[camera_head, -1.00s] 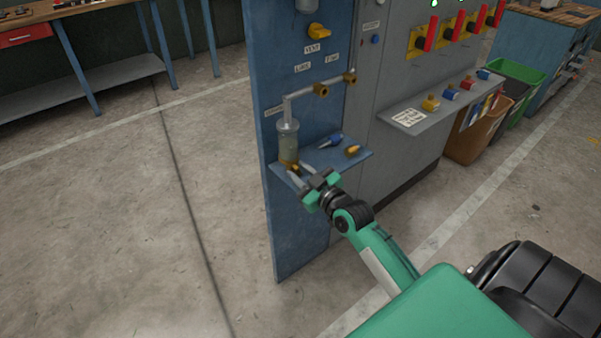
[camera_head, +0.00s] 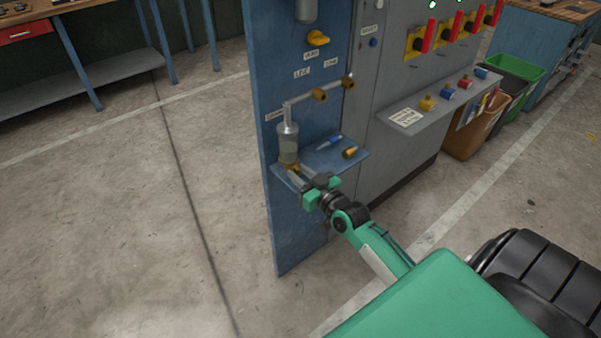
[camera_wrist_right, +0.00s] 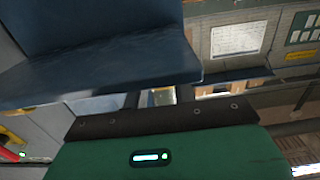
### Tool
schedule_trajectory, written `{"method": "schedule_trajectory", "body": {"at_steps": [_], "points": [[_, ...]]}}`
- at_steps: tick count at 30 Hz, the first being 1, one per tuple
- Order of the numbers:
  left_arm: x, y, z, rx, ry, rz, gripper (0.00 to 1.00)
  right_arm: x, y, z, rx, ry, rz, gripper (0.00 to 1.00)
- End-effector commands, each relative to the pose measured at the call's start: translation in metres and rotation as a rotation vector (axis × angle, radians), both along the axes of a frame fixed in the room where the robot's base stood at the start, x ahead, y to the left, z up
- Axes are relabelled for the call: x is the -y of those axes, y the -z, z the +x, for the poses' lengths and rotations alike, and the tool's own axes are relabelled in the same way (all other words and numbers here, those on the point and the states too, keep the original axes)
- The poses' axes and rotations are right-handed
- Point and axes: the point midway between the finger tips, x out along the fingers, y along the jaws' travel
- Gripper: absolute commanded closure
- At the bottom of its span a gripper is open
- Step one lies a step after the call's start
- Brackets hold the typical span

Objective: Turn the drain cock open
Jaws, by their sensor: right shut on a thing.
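The drain cock (camera_head: 293,167) is a small brass-yellow piece at the bottom of a clear, grey-capped cylinder (camera_head: 288,146) on the blue panel. My right gripper (camera_head: 298,175) reaches it from the front right in the head view, with its fingertips at the cock. It is shut on the cock, and its fingers partly hide it, so the cock's handle angle cannot be told. In the right wrist view the fingers (camera_wrist_right: 158,98) show between the gripper's dark front edge and the blue shelf; the cock is not clear there. My left gripper is not in view.
A small blue shelf (camera_head: 343,166) beside the cylinder holds a blue-tipped tool (camera_head: 328,142) and a yellow-tipped one (camera_head: 349,152). A yellow valve knob (camera_head: 318,38) and brass pipe fittings (camera_head: 319,95) sit above. Floor to the left is clear.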

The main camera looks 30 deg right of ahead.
Motion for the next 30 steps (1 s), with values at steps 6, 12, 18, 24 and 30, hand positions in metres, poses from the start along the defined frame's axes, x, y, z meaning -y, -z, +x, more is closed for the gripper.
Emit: {"method": "schedule_trajectory", "body": {"at_steps": [6, 12, 18, 24, 30], "points": [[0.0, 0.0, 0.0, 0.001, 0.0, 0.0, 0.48, 0.0, -0.001, 0.0, 0.002, 0.0, -0.001, 0.67], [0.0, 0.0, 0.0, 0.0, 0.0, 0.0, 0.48, 0.0, -0.001, 0.0, 0.001, 0.0, -0.002, 0.67], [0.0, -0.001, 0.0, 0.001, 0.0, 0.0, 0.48, 0.001, 0.0, -0.012, -0.001, 0.0, -0.003, 0.67], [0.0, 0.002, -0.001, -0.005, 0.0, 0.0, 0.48, 0.003, 0.001, -0.042, -0.002, 0.0, -0.003, 0.67], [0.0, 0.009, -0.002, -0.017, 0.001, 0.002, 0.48, 0.006, 0.001, -0.075, -0.002, 0.0, -0.003, 0.67]]}}
